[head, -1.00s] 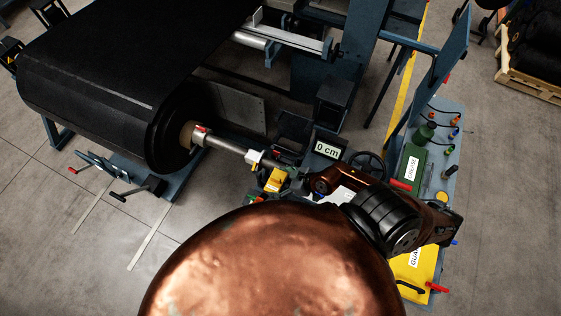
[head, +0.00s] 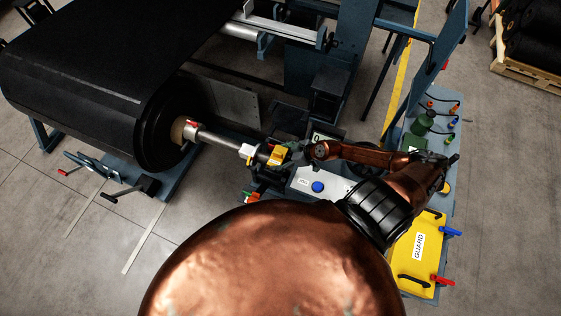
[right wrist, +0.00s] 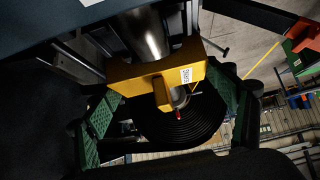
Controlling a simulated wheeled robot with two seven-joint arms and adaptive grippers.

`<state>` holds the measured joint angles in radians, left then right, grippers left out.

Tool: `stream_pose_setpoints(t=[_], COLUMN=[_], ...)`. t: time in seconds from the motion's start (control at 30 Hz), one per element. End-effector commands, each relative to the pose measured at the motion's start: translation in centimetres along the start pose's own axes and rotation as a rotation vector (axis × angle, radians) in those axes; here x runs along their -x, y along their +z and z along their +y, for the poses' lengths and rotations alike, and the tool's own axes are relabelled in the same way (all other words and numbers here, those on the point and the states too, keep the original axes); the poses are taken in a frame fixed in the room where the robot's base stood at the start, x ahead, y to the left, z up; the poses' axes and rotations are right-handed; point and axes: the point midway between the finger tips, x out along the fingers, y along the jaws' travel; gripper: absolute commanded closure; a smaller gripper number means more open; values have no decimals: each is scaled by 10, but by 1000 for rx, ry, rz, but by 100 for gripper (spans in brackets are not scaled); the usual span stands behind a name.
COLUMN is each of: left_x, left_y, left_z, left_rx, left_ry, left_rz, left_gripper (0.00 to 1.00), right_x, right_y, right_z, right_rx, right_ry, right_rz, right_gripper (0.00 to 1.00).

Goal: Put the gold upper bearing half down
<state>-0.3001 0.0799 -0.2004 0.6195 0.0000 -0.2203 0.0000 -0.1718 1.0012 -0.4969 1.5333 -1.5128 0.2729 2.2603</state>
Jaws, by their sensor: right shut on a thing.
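The gold upper bearing half (head: 277,156) is a small yellow block at the end of the steel shaft (head: 218,141) in the head view. In the right wrist view, the gold upper bearing half (right wrist: 150,75) carries a white label and lies between the green finger pads. My right gripper (head: 287,152) is shut on it, and the gripper also shows in the right wrist view (right wrist: 168,105). The shaft passes close by the block; whether the block touches it or its seat is hidden. My left gripper is out of view.
The black belt roll (head: 165,130) is at the left. A grey panel with a blue button (head: 318,187) lies below my right arm.

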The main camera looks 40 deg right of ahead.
Motion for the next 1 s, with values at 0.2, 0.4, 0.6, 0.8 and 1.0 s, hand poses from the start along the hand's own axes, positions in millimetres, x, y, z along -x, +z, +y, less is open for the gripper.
stream_pose_setpoints(t=[0.2,0.4,0.6,0.8,1.0], left_x=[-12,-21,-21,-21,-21], left_y=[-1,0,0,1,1], left_z=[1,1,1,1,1], left_rx=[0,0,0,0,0], left_ry=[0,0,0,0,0], left_rz=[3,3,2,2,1], left_gripper=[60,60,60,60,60], right_x=[-13,-31,-33,-34,-34], right_y=[7,25,26,28,30], right_z=[11,12,12,12,11], right_rx=[-2,-4,1,0,0], right_ry=[1,0,-1,-1,-2], right_rz=[5,5,5,4,1], right_gripper=[66,66,66,66,12])
